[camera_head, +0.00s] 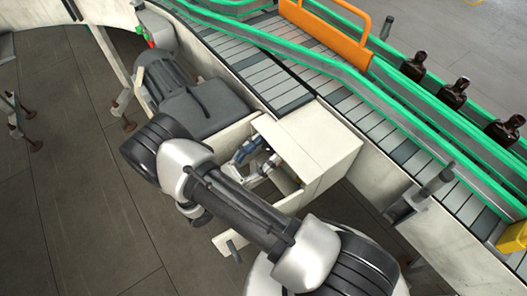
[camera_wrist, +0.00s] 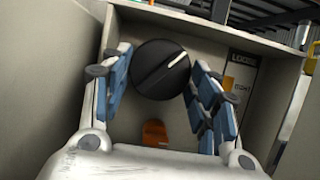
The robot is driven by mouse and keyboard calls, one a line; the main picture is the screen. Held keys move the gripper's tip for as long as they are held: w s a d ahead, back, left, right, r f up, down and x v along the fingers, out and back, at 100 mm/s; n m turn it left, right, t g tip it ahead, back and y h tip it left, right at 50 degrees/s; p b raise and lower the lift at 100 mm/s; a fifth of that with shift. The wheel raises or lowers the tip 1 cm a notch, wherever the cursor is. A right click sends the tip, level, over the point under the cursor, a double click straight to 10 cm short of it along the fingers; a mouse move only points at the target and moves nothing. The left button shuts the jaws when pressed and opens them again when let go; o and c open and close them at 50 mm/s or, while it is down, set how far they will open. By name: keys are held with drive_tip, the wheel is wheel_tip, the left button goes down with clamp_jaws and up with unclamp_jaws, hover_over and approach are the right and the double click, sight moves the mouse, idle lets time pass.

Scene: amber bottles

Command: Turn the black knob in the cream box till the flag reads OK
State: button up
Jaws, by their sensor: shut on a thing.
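The cream box (camera_head: 331,147) is open on one side, beside the conveyor. In the wrist view, a round black knob (camera_wrist: 161,69) with a pale pointer line sits on the box's inner wall. The line points up and to the right. My gripper (camera_wrist: 158,64) has its blue-padded fingers inside the box, one on each side of the knob, shut on it. In the head view, my gripper (camera_head: 252,158) reaches into the box and hides the knob. A small panel (camera_wrist: 241,76) right of the knob has lettering and an orange patch; I cannot clearly read its words.
An orange tab (camera_wrist: 155,133) shows below the knob. The box walls stand close around my fingers. The conveyor (camera_head: 262,75) has green rails and an orange guard (camera_head: 325,32). Several amber bottles, one here (camera_head: 453,94), stand on it at the right. The floor at left is mostly clear.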

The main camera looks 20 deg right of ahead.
idle(0.3)
drive_tip(key=o, duration=0.8)
